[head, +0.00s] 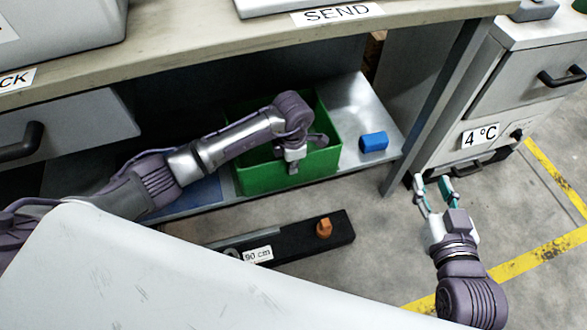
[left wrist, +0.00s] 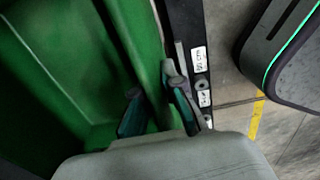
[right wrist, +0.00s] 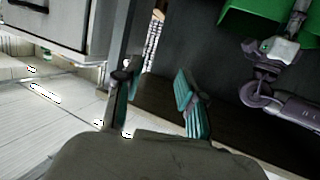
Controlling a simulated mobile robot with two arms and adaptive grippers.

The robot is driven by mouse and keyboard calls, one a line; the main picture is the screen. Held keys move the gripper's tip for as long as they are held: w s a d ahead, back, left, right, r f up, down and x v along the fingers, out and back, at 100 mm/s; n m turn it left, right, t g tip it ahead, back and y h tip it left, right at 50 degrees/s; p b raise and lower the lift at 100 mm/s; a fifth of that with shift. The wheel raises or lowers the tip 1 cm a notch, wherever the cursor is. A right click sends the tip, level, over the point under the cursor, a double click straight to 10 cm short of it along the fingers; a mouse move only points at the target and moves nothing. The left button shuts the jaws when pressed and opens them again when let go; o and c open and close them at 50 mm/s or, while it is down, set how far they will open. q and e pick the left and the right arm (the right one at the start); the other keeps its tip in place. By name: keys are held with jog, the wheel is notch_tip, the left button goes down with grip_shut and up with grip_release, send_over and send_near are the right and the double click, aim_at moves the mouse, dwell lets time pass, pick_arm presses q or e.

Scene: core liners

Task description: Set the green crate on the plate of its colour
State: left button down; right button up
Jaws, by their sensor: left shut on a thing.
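The green crate (head: 300,172) is at the low shelf under the bench; I cannot tell whether its base touches the shelf. My left gripper (head: 292,164) is shut on the crate's near wall. In the left wrist view the fingers (left wrist: 155,105) straddle the wall of the crate (left wrist: 75,75). My right gripper (head: 433,192) is open and empty, right of the bench, near the "4 °C" drawer unit. The right wrist view shows its fingers (right wrist: 155,100) apart, with a corner of the crate (right wrist: 255,13) beyond. I see no green plate.
The metal shelf (head: 362,100) holds a small blue block (head: 374,142) right of the crate and a blue patch (head: 205,193) left of it. A black bar (head: 285,238) with an orange knob (head: 324,228) lies in front. The bench top (head: 200,42) overhangs the shelf.

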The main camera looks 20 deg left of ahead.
pick_arm(q)
jog(key=shift+w+a+f+b, duration=0.1)
jog(key=shift+w+f+b, duration=0.15)
jog(key=shift+f+b, duration=0.55)
jog(key=shift+f, duration=0.4)
pick_arm(e)
notch_tip(320, 180, up, 9)
jog(key=a+t+y, duration=0.1)
jog(key=t, duration=0.4)
jog(key=shift+w+a+t+y, duration=0.2)
jog(key=shift+w+t+y, duration=0.05)
jog(key=shift+t+y, duration=0.15)
jog(key=shift+f, duration=0.1)
pick_arm(q)
jog(key=c, duration=1.2)
grip_release()
jog(key=shift+s+f, duration=0.1)
jog(key=shift+s, duration=0.05)
